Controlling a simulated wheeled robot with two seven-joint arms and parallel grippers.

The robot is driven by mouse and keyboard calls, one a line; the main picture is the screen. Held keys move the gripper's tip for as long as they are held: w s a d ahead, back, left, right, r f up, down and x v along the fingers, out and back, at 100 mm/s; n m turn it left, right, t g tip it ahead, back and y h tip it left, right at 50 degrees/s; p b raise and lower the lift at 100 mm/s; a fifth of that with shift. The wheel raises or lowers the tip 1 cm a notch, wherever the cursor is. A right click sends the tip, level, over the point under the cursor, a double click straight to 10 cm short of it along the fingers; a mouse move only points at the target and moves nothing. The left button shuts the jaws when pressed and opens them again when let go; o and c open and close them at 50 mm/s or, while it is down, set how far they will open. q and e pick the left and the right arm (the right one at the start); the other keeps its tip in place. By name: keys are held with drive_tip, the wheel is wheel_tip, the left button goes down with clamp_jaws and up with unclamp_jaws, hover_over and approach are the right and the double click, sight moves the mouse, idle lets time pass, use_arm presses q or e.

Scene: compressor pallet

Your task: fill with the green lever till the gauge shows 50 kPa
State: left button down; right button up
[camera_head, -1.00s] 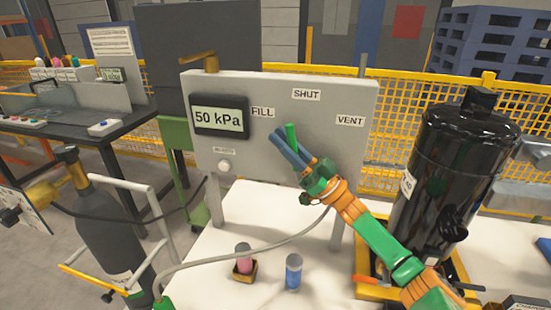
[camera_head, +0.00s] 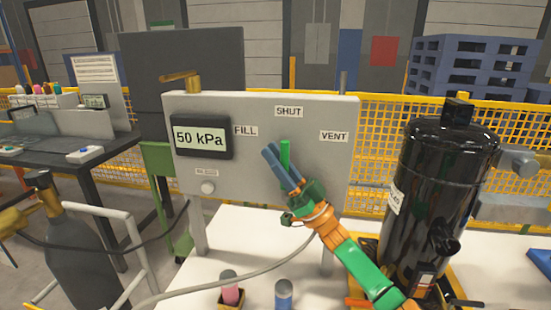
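The gauge (camera_head: 202,138) on the grey panel (camera_head: 250,178) reads 50 kPa. The green lever (camera_head: 285,153) stands nearly upright, its tip below the SHUT label (camera_head: 288,112). The FILL label (camera_head: 245,131) is on its left and the VENT label (camera_head: 333,136) on its right. My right gripper (camera_head: 269,152) is in front of the panel with its blue fingers close together, shut, along the lever's left side. The fingers and wrist hide the lever's lower part; I cannot tell whether they touch it. My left gripper is not in view.
A black compressor tank (camera_head: 445,190) stands close to the right of my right arm. A grey hose (camera_head: 240,277) crosses the white table (camera_head: 228,235). A pink-topped item (camera_head: 229,290) and a blue cylinder (camera_head: 284,296) stand at the front. A dark gas bottle (camera_head: 80,255) is at left.

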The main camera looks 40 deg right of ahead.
drive_tip(key=o, duration=0.3)
drive_tip(key=b+v, duration=0.2)
drive_tip(key=v, duration=0.5)
drive_tip(key=shift+b, duration=0.35)
